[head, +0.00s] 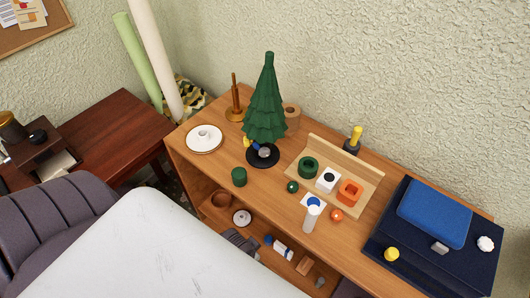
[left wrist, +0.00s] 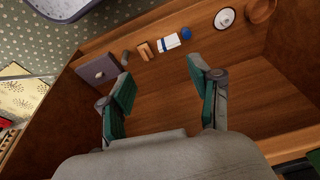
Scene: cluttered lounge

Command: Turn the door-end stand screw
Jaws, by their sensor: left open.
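A small dark green tree (head: 266,105) stands upright in a round black stand (head: 262,162) on the wooden cabinet top in the head view. Small yellow (head: 247,142) and grey (head: 264,152) knob-like parts show at the foot of the trunk, with a bit of blue between them. I cannot tell which one is the door-end screw; no door shows. My left gripper (left wrist: 160,85) is open and empty in the left wrist view, facing the cabinet's lower shelf. The tree and stand are not in that view. Neither gripper shows in the head view.
The wooden cabinet (head: 208,132) carries a white plate (head: 204,138), a green cylinder (head: 239,177), a wooden tray (head: 345,161) with coloured blocks, and a dark blue case (head: 388,228).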

